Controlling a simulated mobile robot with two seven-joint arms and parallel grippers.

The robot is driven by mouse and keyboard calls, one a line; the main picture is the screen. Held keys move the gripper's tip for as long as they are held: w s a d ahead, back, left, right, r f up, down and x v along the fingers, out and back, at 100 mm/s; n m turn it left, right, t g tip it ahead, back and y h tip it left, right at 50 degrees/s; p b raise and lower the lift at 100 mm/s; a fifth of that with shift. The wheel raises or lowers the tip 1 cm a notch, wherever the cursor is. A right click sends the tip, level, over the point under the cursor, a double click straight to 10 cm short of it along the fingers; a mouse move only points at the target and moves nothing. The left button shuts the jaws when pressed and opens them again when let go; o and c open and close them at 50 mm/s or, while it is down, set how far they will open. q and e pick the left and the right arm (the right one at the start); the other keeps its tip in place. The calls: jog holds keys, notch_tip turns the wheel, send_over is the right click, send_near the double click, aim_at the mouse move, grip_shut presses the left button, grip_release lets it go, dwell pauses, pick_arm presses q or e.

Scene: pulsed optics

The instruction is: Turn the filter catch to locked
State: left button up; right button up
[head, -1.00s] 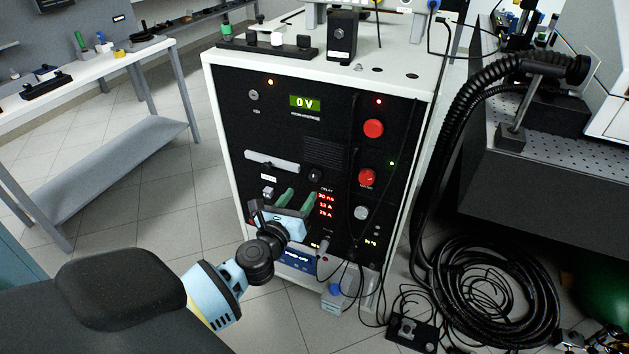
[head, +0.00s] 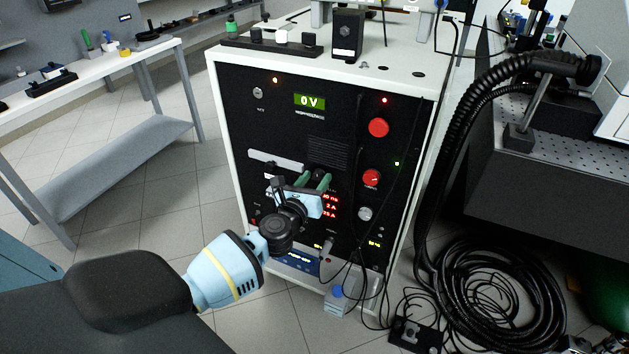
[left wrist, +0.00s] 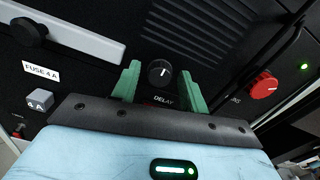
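The black-fronted cabinet (head: 330,100) faces me. A pale grey bar (head: 275,161) crosses its front left of centre; it also shows at the upper left of the left wrist view (left wrist: 85,42). A black handle-like knob (left wrist: 29,32) sits on that bar and may be the filter catch; no label confirms it. My left gripper (head: 314,180) is in front of the panel, to the right of the bar. Its green fingers are apart and empty. In the left wrist view my left gripper (left wrist: 158,88) has the black DELAY knob (left wrist: 160,73) showing between its fingers, contact unclear. My right gripper is out of view.
Red knobs (head: 378,128) and a grey knob (head: 365,214) are on the cabinet's right side. Dark cables (head: 358,190) hang down the front. A thick coiled hose (head: 490,290) lies on the floor at right. Floor left of the cabinet is clear.

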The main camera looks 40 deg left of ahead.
pick_arm(q)
jog(key=c, duration=0.8)
jog(key=shift+m+p, duration=0.3)
jog(key=shift+m, duration=0.1)
jog(key=shift+r+m+p, duration=0.15)
jog(key=shift+m+p, duration=0.45)
jog(key=shift+m, duration=0.5)
jog(key=m+p, duration=0.1)
jog(key=m, duration=0.2)
jog(key=shift+d+m, duration=0.1)
jog(key=shift+m, duration=0.2)
jog(key=m+p, duration=0.1)
jog(key=m, duration=0.4)
jog(key=shift+p, duration=0.35)
jog(key=m+p, duration=0.1)
jog(key=m, duration=0.5)
jog(key=shift+f, duration=0.2)
jog(key=shift+m, duration=0.3)
